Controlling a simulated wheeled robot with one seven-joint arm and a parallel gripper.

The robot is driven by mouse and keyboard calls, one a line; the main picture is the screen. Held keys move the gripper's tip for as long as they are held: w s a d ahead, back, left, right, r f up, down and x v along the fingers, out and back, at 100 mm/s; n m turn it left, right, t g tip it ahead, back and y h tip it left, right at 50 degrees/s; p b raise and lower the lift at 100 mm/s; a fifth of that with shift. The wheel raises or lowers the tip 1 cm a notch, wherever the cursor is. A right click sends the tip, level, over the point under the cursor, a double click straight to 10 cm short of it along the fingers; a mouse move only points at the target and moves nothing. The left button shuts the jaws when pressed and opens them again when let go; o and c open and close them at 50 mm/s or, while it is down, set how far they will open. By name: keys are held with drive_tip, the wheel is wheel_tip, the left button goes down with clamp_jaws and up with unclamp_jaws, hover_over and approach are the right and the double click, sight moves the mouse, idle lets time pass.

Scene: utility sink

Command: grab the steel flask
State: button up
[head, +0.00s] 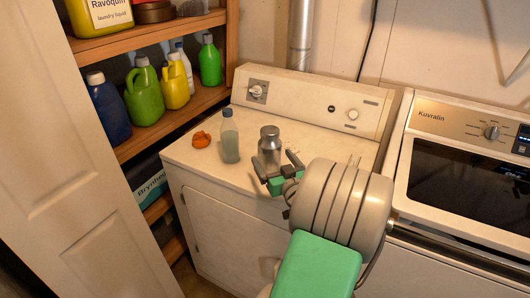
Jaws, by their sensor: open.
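The steel flask (269,143) is a grey metal cylinder with a rounded shoulder and a cap. It stands upright on the white top of the dryer-like machine (188,154). My gripper (275,165) is open, with its two dark fingers pointing toward the flask. The fingertips are at the flask's lower part, one toward its left side and one to its right. The left finger overlaps the flask's base in the picture, so I cannot tell whether it touches. The flask's lower end is partly hidden.
A clear bottle with pale green liquid (229,140) stands just left of the flask. A wooden shelf (180,112) with several detergent bottles is at the left. A second machine (470,170) stands at the right. The machine top behind the flask is clear.

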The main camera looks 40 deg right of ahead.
drive_tip(key=p+x, duration=0.2)
drive_tip(key=x, duration=0.2)
drive_tip(key=shift+w+d+r, duration=0.15)
drive_tip(key=shift+w, duration=0.4)
drive_tip(key=shift+c, duration=0.4)
drive_tip(key=c, duration=1.8)
drive_tip(key=shift+c, duration=0.6)
